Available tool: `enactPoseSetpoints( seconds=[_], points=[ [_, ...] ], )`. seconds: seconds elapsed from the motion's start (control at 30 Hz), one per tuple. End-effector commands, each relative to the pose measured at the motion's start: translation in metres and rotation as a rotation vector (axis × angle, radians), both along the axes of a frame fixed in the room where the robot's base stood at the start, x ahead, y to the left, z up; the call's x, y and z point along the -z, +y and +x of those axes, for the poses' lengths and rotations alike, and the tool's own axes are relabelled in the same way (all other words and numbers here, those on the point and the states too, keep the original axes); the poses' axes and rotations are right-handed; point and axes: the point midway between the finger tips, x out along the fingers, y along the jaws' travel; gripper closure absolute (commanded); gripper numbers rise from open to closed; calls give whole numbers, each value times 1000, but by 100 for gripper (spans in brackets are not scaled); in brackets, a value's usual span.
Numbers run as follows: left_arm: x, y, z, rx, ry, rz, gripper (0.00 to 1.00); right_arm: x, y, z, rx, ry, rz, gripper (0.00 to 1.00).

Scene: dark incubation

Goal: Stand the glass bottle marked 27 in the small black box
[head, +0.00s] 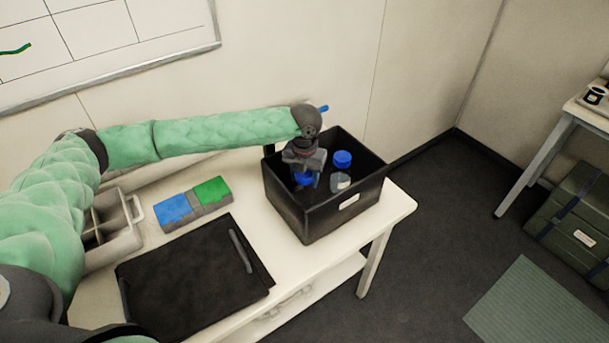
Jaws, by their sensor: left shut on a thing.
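The small black box (318,219) stands open at the right end of the white table, with a pale label on its front. My left gripper (304,172) reaches down into it from above and is shut on a blue-capped bottle (304,179), in the left part of the box. The held bottle's lower part is mostly hidden, so I cannot tell whether it touches the floor of the box. A second clear bottle (341,180) with a blue cap stands upright in the box, to the right. I cannot read a number on either bottle. My right gripper is not in view.
On the white table (398,207) lie a black tray (190,285), a blue and green block (192,204) and a grey divided organizer (110,215). A dark green case (575,215) and a green mat (535,305) are on the floor at right.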

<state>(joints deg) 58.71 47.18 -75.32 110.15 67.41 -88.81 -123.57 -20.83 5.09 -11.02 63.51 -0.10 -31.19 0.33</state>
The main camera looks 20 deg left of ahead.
Motion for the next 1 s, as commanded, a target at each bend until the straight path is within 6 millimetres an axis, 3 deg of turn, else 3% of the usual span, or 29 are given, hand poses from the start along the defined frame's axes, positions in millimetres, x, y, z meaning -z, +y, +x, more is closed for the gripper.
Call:
enactPoseSetpoints(
  seconds=[0.77, 0.8, 0.9, 1.0],
  points=[
    [12, 0, 0, 0, 0, 0, 96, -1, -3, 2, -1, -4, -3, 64],
    [12, 0, 0, 0, 0, 0, 49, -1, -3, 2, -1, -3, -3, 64],
    [12, 0, 0, 0, 0, 0, 29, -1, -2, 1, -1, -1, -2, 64],
    [12, 0, 0, 0, 0, 0, 27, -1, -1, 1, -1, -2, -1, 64]
  ],
)
